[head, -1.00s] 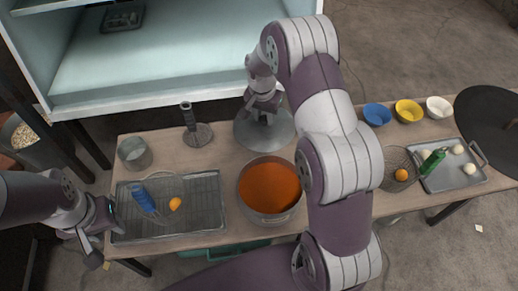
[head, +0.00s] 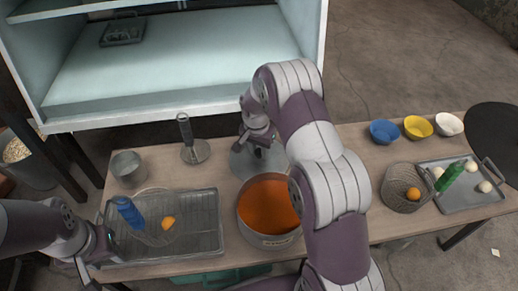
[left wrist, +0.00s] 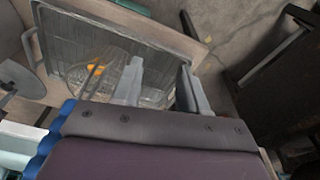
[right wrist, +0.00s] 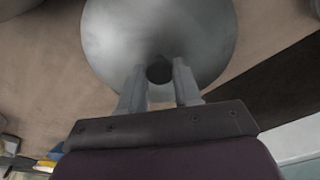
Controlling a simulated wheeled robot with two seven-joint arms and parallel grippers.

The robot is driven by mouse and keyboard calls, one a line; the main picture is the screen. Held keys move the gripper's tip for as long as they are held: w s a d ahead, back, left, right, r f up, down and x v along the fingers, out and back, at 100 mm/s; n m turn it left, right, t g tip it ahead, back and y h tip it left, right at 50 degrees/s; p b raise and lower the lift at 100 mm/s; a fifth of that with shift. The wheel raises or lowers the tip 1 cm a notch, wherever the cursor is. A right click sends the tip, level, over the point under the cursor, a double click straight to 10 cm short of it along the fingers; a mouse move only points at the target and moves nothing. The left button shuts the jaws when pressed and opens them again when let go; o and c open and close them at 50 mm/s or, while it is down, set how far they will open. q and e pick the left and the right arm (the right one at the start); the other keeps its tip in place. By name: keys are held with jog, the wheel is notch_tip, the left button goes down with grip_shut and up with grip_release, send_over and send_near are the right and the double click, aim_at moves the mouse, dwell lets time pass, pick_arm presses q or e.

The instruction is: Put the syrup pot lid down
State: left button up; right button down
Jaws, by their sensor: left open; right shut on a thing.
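The grey round metal lid (head: 240,164) is behind the syrup pot (head: 268,240), a metal pot with orange syrup. My right gripper (head: 260,146) is above the lid, shut on its knob. In the right wrist view, the lid (right wrist: 190,35) spreads beyond the fingertips (right wrist: 160,85), which sit on both sides of its dark knob. The lid is low over the wooden table; I cannot tell whether it touches. My left gripper (left wrist: 162,88) is open and empty by the front left table edge, beside the wire rack tray.
A masher (head: 194,150) stands left of the lid, with a metal cup (head: 128,168) further left. The rack tray (head: 207,245) holds a blue-handled whisk and an orange thing. Bowls, a basket (head: 395,200) and a tray (head: 465,206) are at right. A shelf cabinet (head: 180,60) stands behind.

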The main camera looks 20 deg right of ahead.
aim_at(257, 162)
jog(key=c, duration=0.8)
grip_release()
jog(key=shift+r, duration=0.15)
notch_tip(257, 162, up, 12)
jog(key=s+a+p, duration=0.1)
jog(key=p, duration=0.6)
jog(key=s+a+r+n, duration=0.2)
jog(key=s+n, duration=0.1)
jog(key=s, duration=0.4)
jog(key=s+a+r+n, duration=0.2)
jog(key=s+n, duration=0.1)
jog(key=s, duration=0.5)
jog(key=s+a+r+n+y, duration=0.1)
jog(key=s+a+r+n, duration=0.1)
jog(key=s, duration=0.5)
jog(key=shift+s+a+r+n, duration=0.1)
jog(key=shift+s+r+n, duration=0.15)
jog(key=shift+n, duration=0.65)
